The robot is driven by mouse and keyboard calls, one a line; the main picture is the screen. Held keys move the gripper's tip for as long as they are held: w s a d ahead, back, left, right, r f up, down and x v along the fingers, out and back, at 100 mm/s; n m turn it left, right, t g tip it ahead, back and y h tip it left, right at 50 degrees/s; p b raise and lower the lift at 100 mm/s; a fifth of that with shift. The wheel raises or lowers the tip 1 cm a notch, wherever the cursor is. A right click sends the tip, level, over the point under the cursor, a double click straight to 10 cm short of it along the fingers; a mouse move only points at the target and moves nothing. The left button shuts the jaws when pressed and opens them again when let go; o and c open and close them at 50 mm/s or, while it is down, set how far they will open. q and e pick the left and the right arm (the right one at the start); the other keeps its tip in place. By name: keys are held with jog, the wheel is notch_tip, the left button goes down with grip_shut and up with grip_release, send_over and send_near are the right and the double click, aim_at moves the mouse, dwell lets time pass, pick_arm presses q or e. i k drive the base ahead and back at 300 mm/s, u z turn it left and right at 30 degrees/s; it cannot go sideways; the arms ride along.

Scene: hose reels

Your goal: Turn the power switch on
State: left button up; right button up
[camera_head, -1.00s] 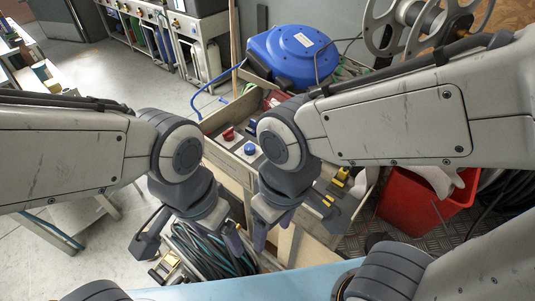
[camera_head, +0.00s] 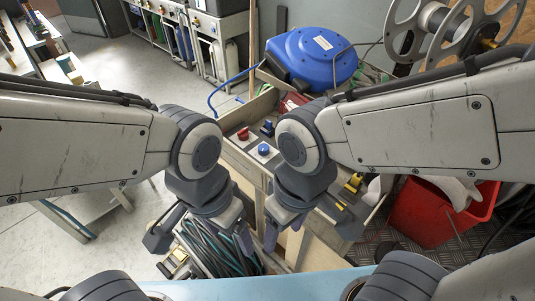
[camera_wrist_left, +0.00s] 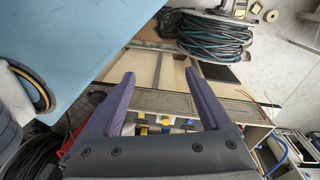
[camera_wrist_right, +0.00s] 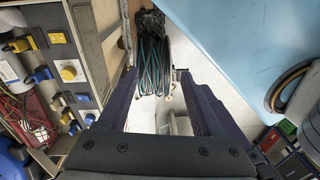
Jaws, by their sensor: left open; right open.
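A wooden bench panel (camera_head: 231,148) beyond my grippers in the head view carries a red knob (camera_head: 243,134), a blue knob (camera_head: 263,149) and a small blue switch-like part (camera_head: 267,128). I cannot tell which one is the power switch. Yellow parts (camera_head: 353,184) sit farther right on it. The right wrist view shows a panel with a yellow round knob (camera_wrist_right: 70,72) and blue parts (camera_wrist_right: 40,75) at left. My left gripper (camera_head: 203,240) and right gripper (camera_head: 308,232) are open and empty, pointing down near the bench's near end, apart from the knobs.
A coiled dark hose (camera_head: 215,250) lies below my left gripper. A blue hose reel (camera_head: 313,57) sits at the back of the bench. A red bin (camera_head: 432,218) stands at right, below a grey reel (camera_head: 440,28). Open floor (camera_head: 110,100) lies at left.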

aim_at(243, 135)
jog(key=u, duration=0.6)
jog(key=k, duration=1)
jog(key=u, duration=1.7)
jog(key=i, duration=1.75)
jog(key=z, duration=0.95)
jog(key=i, duration=0.9)
jog(key=z, duration=1.4)
jog(key=i, duration=0.45)
jog(key=z, duration=0.3)
